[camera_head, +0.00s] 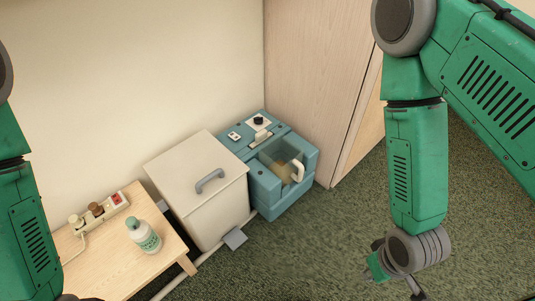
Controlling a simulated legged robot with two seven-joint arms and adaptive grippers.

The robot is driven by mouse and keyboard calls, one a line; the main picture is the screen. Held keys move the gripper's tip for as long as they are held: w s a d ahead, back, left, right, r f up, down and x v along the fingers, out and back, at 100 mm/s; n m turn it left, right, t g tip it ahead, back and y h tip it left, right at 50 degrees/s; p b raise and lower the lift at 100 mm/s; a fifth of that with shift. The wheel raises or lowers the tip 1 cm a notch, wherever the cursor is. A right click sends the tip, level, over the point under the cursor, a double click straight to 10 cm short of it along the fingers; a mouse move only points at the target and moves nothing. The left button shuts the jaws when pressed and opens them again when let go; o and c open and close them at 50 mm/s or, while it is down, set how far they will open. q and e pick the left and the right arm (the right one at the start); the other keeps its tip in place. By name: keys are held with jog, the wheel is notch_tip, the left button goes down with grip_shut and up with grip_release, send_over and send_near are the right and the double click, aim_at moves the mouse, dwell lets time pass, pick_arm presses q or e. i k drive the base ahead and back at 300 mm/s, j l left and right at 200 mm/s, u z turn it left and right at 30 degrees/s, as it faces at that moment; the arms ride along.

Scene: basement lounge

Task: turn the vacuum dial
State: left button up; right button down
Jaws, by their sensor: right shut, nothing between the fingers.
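The vacuum (285,196) is a blue-teal box on the floor against the wall, at the middle of the head view. Its black round dial (258,120) sits on a white panel on top at the back. My right gripper (395,276) hangs low to the right of the vacuum, over the carpet and well apart from the dial. It is shut with nothing held, and its lower part is close to the bottom of the view. My left arm comes in at the left edge, but its gripper is out of view.
A cream bin (207,160) with a grey handle and pedal stands left of the vacuum. A low wooden table (125,265) holds a green-capped bottle (144,236) and a power strip (99,213). A wood cabinet (315,90) rises behind. Green carpet (310,250) in front is clear.

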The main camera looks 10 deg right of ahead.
aim_at(259, 119)
jog(key=i+l, duration=0.4)
jog(key=l, duration=0.25)
jog(key=i+l+z, duration=0.15)
jog(key=i+l, duration=0.2)
jog(key=l, duration=0.3)
jog(key=i+l, duration=0.45)
jog(key=l, duration=0.15)
jog(key=i+l+z, duration=0.15)
jog(key=i+l, duration=0.25)
jog(key=l, duration=0.2)
